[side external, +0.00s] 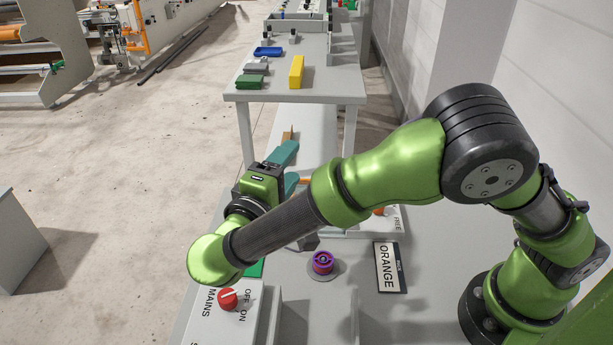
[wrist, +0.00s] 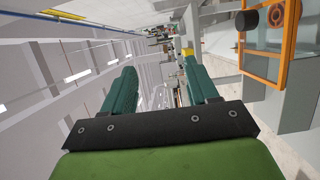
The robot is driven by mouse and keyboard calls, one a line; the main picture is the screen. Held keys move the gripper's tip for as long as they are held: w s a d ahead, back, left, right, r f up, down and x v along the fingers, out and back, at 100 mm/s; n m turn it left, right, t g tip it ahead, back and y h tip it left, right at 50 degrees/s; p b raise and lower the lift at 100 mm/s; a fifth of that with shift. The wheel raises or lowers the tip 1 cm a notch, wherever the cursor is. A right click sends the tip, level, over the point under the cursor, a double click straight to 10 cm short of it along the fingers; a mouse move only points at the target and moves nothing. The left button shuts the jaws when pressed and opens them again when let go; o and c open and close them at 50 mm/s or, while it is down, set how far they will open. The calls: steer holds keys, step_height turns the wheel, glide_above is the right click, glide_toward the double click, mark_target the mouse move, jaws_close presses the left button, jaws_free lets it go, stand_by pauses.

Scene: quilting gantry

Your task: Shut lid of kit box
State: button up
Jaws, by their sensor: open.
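I cannot make out a kit box or its lid for certain in either view; my arm covers part of the near bench. My gripper (side external: 293,166) is raised over the near bench in the side view, its teal fingers pointing away toward the far table. In the wrist view my gripper (wrist: 160,88) has its two teal fingers spread wide, with nothing between them. That view is turned on its side and shows mostly wall and distant room.
The near bench holds a red MAINS knob (side external: 228,299), a purple ring-shaped part (side external: 322,262) on a grey disc, and an ORANGE sign (side external: 389,267).

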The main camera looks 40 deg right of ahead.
step_height(320, 180, up, 9)
steer(key=w+d+f+m+g+y, duration=0.2)
steer(key=d+f+m+g+y, duration=0.1)
steer(key=d+g+y, duration=0.6)
step_height(320, 180, up, 4)
steer(key=w+d+f+m+t+y, duration=0.1)
steer(key=w+d+y, duration=0.2)
steer(key=y, duration=0.4)
steer(key=f, duration=2.1)
steer(key=shift+s+a+f, duration=0.2)
steer(key=shift+a+f, duration=0.15)
steer(key=shift+f, duration=0.05)
steer(key=shift+c, duration=0.4)
jaws_close()
